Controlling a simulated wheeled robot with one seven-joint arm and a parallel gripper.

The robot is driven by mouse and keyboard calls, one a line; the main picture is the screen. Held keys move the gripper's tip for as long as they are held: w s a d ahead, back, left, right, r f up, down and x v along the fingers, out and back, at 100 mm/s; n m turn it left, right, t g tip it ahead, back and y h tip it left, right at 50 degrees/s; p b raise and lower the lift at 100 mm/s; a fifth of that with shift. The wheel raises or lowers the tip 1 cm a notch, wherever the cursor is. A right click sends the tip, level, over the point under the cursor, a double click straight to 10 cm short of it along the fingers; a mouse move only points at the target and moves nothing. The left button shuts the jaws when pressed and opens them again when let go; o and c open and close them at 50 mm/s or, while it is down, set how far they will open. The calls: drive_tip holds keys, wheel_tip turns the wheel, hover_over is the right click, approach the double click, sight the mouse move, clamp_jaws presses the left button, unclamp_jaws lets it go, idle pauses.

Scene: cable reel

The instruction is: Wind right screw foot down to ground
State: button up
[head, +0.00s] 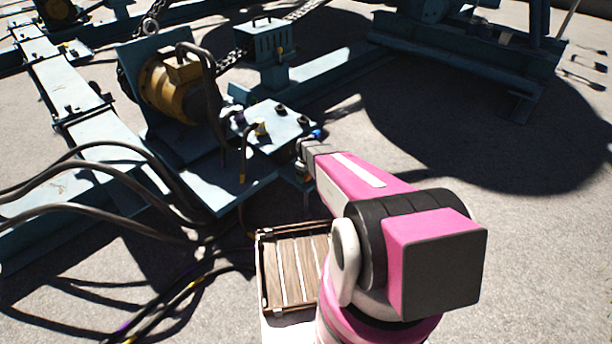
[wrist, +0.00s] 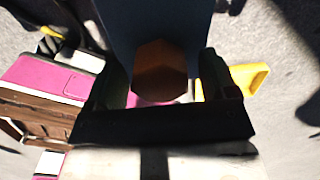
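A rust-brown hexagonal head (wrist: 160,72), apparently the top of the right screw foot, shows between my fingers in the wrist view, against a dark blue surface. My gripper (wrist: 165,80) has one dark finger on each side of it. The fingers stand apart, with a narrow gap visible at the right side of the head; contact on the left is unclear. In the head view my gripper (head: 303,170) points down beside the right corner of the blue machine plate (head: 235,185). My arm and shadow hide the foot and the ground under it there.
Black hoses (head: 95,165) and cables cross the ground at left. A yellow-brown motor (head: 172,88) sits on the plate. A yellow piece (wrist: 248,80) lies right of my fingers. Open concrete (head: 540,240) is at right.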

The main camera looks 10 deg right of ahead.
drive_tip(key=n, duration=1.8)
drive_tip(key=shift+n, duration=0.3)
drive_tip(key=n, duration=0.6)
wheel_tip(320, 180, up, 11)
drive_tip(key=shift+s+r, duration=0.1)
drive_tip(key=shift+r, duration=0.2)
idle(0.8)
